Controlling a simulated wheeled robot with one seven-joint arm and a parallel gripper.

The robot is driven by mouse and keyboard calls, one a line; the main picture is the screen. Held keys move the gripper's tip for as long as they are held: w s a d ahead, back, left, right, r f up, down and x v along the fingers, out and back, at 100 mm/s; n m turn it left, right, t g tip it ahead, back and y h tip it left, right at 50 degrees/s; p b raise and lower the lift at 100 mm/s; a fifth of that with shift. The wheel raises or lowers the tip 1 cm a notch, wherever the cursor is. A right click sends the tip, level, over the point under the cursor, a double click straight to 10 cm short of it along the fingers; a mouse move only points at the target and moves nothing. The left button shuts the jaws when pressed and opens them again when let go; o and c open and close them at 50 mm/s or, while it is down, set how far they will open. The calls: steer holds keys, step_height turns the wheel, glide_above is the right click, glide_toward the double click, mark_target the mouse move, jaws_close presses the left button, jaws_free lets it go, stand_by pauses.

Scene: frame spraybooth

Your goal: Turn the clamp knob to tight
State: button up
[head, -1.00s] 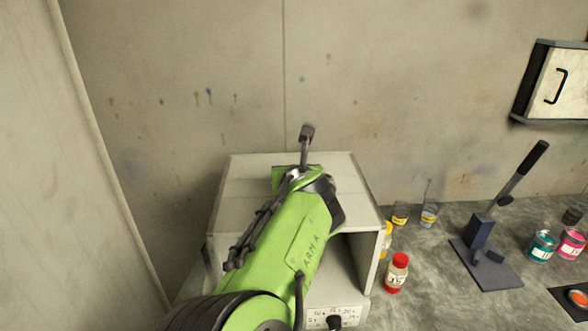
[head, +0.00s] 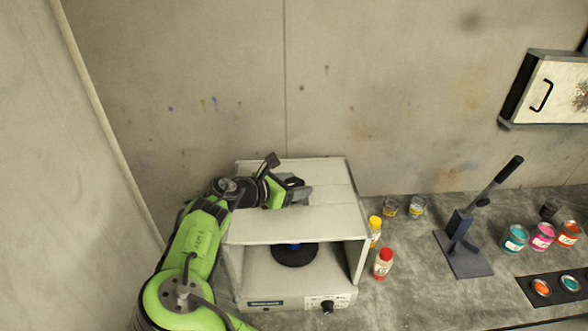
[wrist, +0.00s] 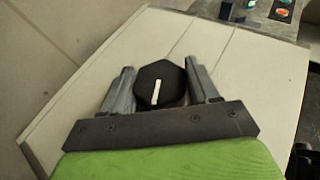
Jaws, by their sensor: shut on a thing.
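The clamp knob (wrist: 171,92) is black and six-sided, with a white pointer line, over the pale top of the box in the wrist view. The line runs nearly along the fingers, leaning slightly right at its far end. My gripper (wrist: 160,70) has one grey finger on each side of the knob and is shut on it. In the head view my gripper (head: 298,190) lies low over the box top, pointing right. There the knob is hard to tell apart from the dark fingers.
The white box (head: 325,228) has an open front with a dark disc (head: 294,256) inside and a dial (head: 327,306) below. Red-capped (head: 383,264) and yellow-capped (head: 375,230) bottles stand close to its right. A lever press (head: 464,245) and paint tins (head: 541,236) stand further right.

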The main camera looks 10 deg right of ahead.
steer(key=m+g+h, duration=0.1)
steer(key=m+g, duration=0.1)
steer(key=g, duration=0.1)
steer(key=shift+w+r+m+p, duration=0.1)
steer(key=shift+w+m+p, duration=0.05)
steer(key=shift+m+p, duration=0.25)
steer(key=m+g, duration=0.3)
steer(key=g, duration=0.1)
steer(key=shift+h, duration=0.3)
steer(key=shift+m+g, duration=0.6)
steer(key=shift+m, duration=0.1)
steer(key=o, duration=1)
steer(key=shift+c, duration=0.2)
